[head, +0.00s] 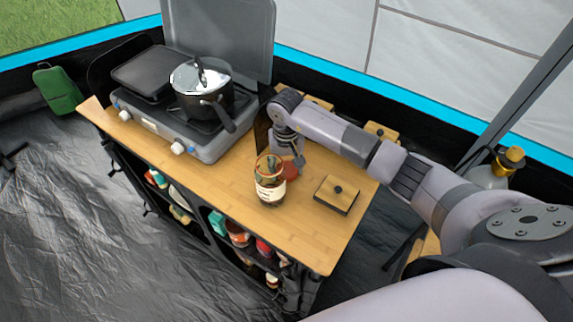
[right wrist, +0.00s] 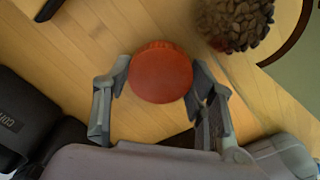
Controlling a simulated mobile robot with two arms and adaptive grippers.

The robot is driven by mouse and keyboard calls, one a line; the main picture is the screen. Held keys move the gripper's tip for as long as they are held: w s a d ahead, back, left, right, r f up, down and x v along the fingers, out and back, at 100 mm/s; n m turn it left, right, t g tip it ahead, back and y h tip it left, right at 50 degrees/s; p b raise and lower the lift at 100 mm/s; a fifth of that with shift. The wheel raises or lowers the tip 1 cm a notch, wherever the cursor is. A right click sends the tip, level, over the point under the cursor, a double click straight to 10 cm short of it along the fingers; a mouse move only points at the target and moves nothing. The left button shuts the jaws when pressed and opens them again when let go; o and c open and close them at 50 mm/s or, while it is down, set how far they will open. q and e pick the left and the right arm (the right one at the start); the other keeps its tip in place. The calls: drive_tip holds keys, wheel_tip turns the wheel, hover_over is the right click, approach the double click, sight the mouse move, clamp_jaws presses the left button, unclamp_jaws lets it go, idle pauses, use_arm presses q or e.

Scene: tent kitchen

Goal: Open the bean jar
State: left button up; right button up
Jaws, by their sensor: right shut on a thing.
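The bean jar (head: 270,188) stands upright on the wooden counter, a glass jar with a pale label. In the right wrist view, its dark beans (right wrist: 235,22) show from above with no lid over them. The round red-orange lid (right wrist: 160,72) is between the fingers of my right gripper (right wrist: 159,80), which is shut on it. In the head view, the lid (head: 290,170) is beside the jar, just behind and right of it, low over the counter. I cannot tell whether it touches the wood. My left gripper is not in view.
A camping stove (head: 180,130) with a lidded pot (head: 203,88) stands on the counter's left. A small wooden-topped box (head: 337,194) with a black knob sits right of the jar. The counter in front of it (head: 305,235) is clear. Shelves below hold several items.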

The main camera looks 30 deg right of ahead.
drive_tip(key=shift+f, duration=0.1)
drive_tip(key=shift+f+b, duration=0.15)
drive_tip(key=shift+b, duration=0.15)
drive_tip(key=o, duration=1.3)
drive_tip(key=shift+c, duration=0.2)
